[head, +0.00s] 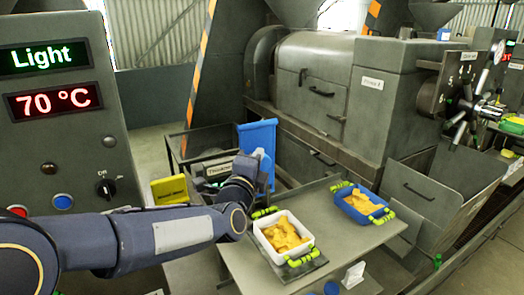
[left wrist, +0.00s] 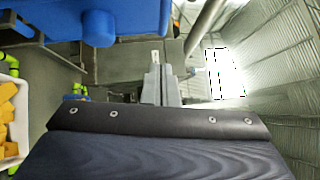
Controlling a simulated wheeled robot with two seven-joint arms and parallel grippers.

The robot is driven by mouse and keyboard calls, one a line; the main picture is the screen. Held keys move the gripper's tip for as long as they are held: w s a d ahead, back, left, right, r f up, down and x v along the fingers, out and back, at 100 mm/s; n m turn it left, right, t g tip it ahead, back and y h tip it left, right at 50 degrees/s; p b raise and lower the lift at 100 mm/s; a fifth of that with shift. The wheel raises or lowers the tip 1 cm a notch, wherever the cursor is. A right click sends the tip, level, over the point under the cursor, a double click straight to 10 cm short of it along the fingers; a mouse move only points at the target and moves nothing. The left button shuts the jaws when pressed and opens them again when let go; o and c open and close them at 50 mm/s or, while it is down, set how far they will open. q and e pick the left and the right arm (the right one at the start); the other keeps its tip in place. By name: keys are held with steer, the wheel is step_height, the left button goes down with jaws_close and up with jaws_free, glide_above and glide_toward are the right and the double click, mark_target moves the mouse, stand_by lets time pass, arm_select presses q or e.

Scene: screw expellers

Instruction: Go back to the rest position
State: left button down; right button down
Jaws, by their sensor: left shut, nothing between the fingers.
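My left arm comes in from the left in the head view. Its gripper (head: 258,155) is raised beside and in front of a blue upright panel-like thing (head: 262,135), above the back left of the grey table (head: 225,250). In the left wrist view the gripper (left wrist: 157,60) has its fingers together with nothing between them. A large blue thing (left wrist: 95,22) is close by at the top left there; I cannot tell whether it touches the gripper. My right gripper is in neither view.
A white tray (head: 263,243) and a blue tray (head: 342,204), both with green handles and yellow pieces, stand on the table. A control panel (head: 72,125) showing "Light" and "70 °C" is at left. A large grey press (head: 315,75) stands behind. A yellow box (head: 170,190) is near my forearm.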

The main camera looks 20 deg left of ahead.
arm_select(q)
steer(key=s+f+n+g+h, duration=0.1)
steer(key=s+f+n+g, duration=0.3)
steer(key=s, duration=0.7)
steer(key=s+a+f+n+g+h, duration=0.1)
steer(key=s+f+n+g, duration=0.4)
steer(key=s+f+n, duration=0.4)
steer(key=s+a+f+n+g+h, duration=0.1)
steer(key=s+f+n+g, duration=0.3)
steer(key=s, duration=0.9)
step_height(320, 180, down, 2)
steer(key=n, duration=0.4)
steer(key=shift+s+f+g, duration=0.15)
steer(key=shift+s+g, duration=0.1)
steer(key=shift+g, duration=0.15)
